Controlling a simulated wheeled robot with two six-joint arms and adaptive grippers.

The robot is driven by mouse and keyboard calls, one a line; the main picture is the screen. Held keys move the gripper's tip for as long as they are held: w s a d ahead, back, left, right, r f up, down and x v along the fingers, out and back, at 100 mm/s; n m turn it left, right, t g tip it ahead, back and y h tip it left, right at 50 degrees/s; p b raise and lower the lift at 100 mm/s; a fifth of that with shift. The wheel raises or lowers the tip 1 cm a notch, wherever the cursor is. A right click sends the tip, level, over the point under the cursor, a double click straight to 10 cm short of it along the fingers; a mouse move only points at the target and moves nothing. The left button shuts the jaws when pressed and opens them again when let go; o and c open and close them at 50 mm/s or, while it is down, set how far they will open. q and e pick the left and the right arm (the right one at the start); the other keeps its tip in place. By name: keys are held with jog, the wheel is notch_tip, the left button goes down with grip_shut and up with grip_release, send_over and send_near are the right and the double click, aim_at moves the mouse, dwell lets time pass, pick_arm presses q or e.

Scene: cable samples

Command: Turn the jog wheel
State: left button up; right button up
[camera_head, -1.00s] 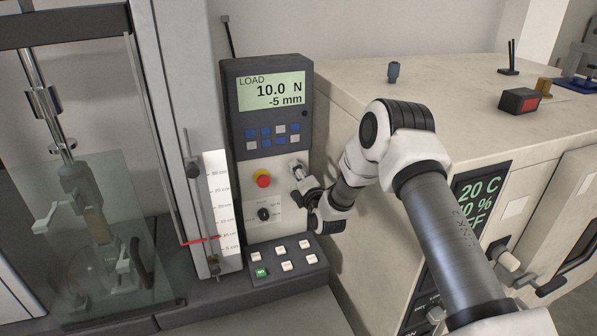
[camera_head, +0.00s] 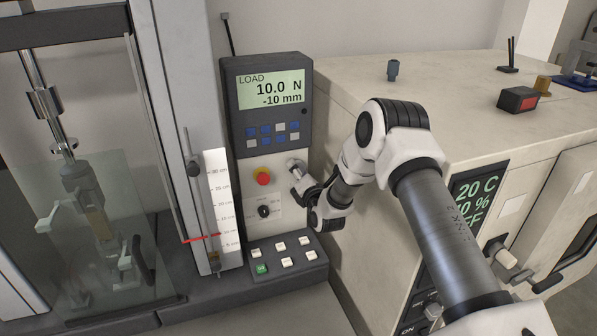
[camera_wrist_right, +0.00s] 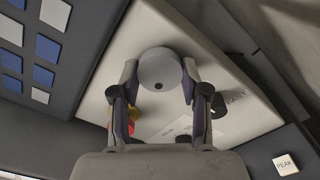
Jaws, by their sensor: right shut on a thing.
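The jog wheel is a round, pale grey knob (camera_wrist_right: 160,66) on the light panel of the machine's control console. In the head view my right gripper (camera_head: 296,173) reaches it from the right, beside the red emergency button, and mostly hides it. In the right wrist view my gripper's two fingers (camera_wrist_right: 159,76) stand on either side of the wheel, shut on its rim. The console display (camera_head: 271,91) reads LOAD 10.0 N and -10 mm. My left gripper is not in view.
The red button (camera_head: 263,177) and a black selector knob (camera_head: 265,211) sit close to the wheel. Below are several white keys and one green key (camera_head: 261,268). A beige chamber (camera_head: 340,120) stands close on the right. A clear guard covers the test grips on the left.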

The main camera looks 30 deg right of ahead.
jog(key=o, duration=1.1)
jog(key=shift+w, duration=0.1)
jog(key=shift+o, duration=0.2)
jog(key=v, duration=1.2)
